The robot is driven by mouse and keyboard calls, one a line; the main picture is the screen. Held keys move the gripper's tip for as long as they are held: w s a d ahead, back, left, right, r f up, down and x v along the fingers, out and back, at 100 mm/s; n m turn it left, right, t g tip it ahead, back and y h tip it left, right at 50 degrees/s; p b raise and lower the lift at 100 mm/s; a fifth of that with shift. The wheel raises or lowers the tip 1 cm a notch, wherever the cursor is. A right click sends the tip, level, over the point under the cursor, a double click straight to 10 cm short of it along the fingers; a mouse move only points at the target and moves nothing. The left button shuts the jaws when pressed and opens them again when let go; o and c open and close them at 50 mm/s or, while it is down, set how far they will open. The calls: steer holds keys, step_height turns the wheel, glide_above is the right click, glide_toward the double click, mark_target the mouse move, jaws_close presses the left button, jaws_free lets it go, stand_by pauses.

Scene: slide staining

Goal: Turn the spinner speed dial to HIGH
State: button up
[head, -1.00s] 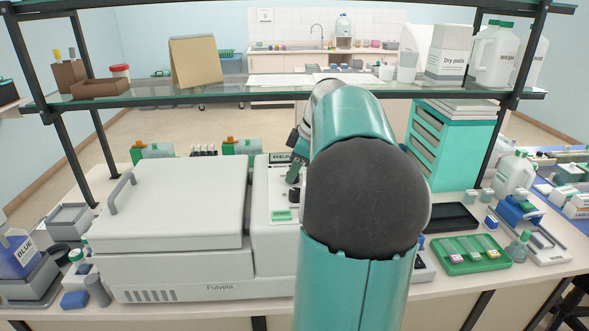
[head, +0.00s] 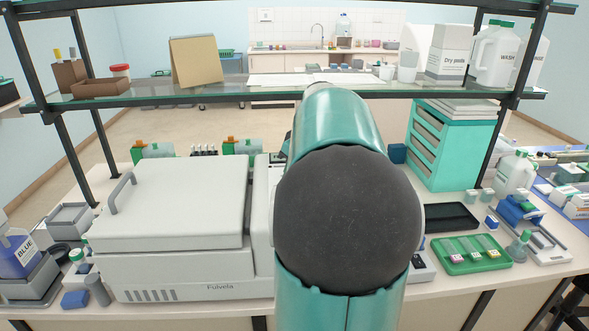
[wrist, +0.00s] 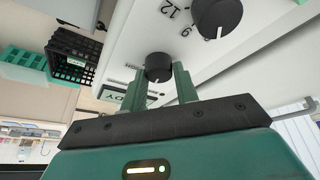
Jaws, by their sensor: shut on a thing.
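The spinner (head: 175,205) is a white benchtop machine with a closed, handled lid, left of my arm in the head view. My arm hides its control panel there. In the wrist view, the panel (wrist: 180,40) shows a black dial (wrist: 158,62) with a white pointer line. My gripper (wrist: 160,74) has one finger on each side of this dial and is shut on it. Small lettering beside the dial is too blurred to read, so its setting cannot be told. A second black dial (wrist: 217,14), with numbers such as 9 and 12 around it, is beyond the fingers.
A glass shelf (head: 220,97) crosses above the bench. A green tray with vials (head: 470,254) and a black tray (head: 451,217) lie right of my arm. A teal drawer unit (head: 455,145) stands behind them. Reagent bottles and containers crowd the bench's left end.

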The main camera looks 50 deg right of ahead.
steer(key=m+h, duration=0.1)
steer(key=m, duration=0.1)
steer(key=m+g+h, duration=0.1)
steer(key=m, duration=0.2)
steer(key=shift+w+a+m, duration=0.15)
steer(key=shift+m, duration=0.15)
steer(key=m+g+h, duration=0.1)
steer(key=m, duration=0.3)
steer(key=shift+m, duration=0.4)
steer(key=shift+g, duration=0.3)
steer(key=o, duration=1)
steer(key=v, duration=1.4)
steer(key=shift+a+f, duration=0.1)
steer(key=shift+a, duration=0.05)
